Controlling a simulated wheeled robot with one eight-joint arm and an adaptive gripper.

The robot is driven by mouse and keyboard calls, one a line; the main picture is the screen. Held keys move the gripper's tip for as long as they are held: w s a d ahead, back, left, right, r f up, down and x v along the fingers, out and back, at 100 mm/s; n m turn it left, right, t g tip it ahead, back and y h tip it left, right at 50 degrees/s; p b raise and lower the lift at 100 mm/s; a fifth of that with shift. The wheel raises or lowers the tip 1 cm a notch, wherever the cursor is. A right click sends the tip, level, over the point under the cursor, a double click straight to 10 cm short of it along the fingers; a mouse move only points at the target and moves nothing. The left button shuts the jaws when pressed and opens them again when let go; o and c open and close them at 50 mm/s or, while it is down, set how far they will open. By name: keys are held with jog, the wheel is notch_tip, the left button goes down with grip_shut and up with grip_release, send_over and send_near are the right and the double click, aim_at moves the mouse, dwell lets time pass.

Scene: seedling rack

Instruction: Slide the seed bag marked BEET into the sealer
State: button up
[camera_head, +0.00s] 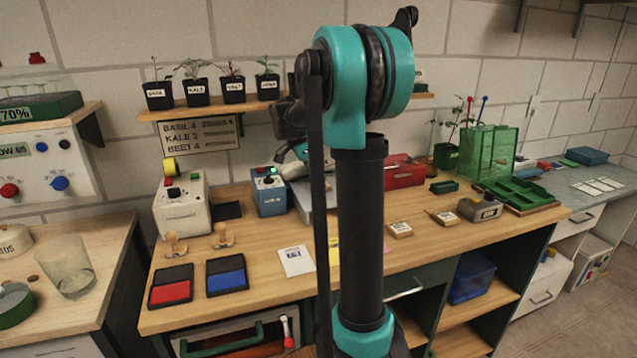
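Two small tan packets with pale labels lie on the wooden bench right of my arm: one nearer (400,230) and one farther right (442,217). Their print is too small to read, so I cannot tell which is marked BEET. A white machine with a red knob (182,210) and a blue box with a dial (268,192) stand at the back left of the bench. A grey labelled block (480,208) sits at the right. I cannot tell which of these is the sealer. My arm's upright link covers the bench middle and hides my gripper's fingers.
Red (171,288) and blue (226,275) pads and a white card (296,261) lie at the front left. A red box (403,172) stands at the back. Green trays (520,193) fill the right end. Potted seedlings stand on a shelf (215,110) above.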

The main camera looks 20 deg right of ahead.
jog(key=shift+w, duration=0.15)
jog(key=o, duration=1.2)
jog(key=shift+r, duration=0.1)
jog(key=v, duration=0.6)
jog(key=shift+a+r, duration=0.15)
jog(key=shift+r, duration=0.1)
jog(key=shift+a+r, duration=0.15)
jog(key=shift+r, duration=0.2)
